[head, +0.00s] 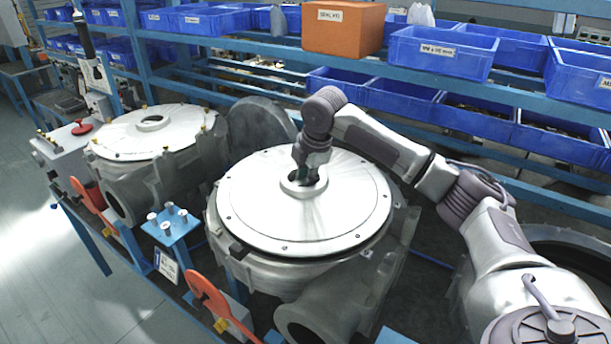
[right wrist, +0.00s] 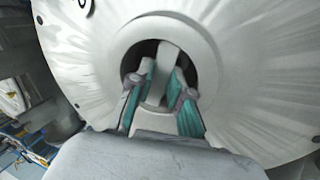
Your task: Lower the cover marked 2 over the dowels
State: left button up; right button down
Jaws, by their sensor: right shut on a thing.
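The large round pale metal cover (head: 345,205) lies level at the top of the middle blower housing (head: 255,270). It also fills most of the right wrist view (right wrist: 240,60). My right gripper (head: 305,178) reaches down into the raised ring at the cover's centre. In the right wrist view its fingers (right wrist: 163,80) are shut on a pale bar (right wrist: 166,62) across the central hole. I cannot read a number 2 on the cover. No dowels show clearly under it, and I cannot tell whether it touches the housing. My left gripper is out of view.
A second housing with a pale cover (head: 160,133) stands at left. A blue stand with several pegs (head: 171,222) and an orange-red lever (head: 213,300) are at the front. Behind, a blue rack (head: 240,47) holds blue bins (head: 443,52) and an orange box (head: 343,29).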

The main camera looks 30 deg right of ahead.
dwell(0.6)
jog(key=c, duration=1)
grip_release()
jog(key=shift+s, duration=0.1)
jog(key=shift+a+f, duration=0.1)
jog(key=shift+f, duration=0.3)
jog(key=v, duration=1.2)
jog(key=shift+r, duration=0.35)
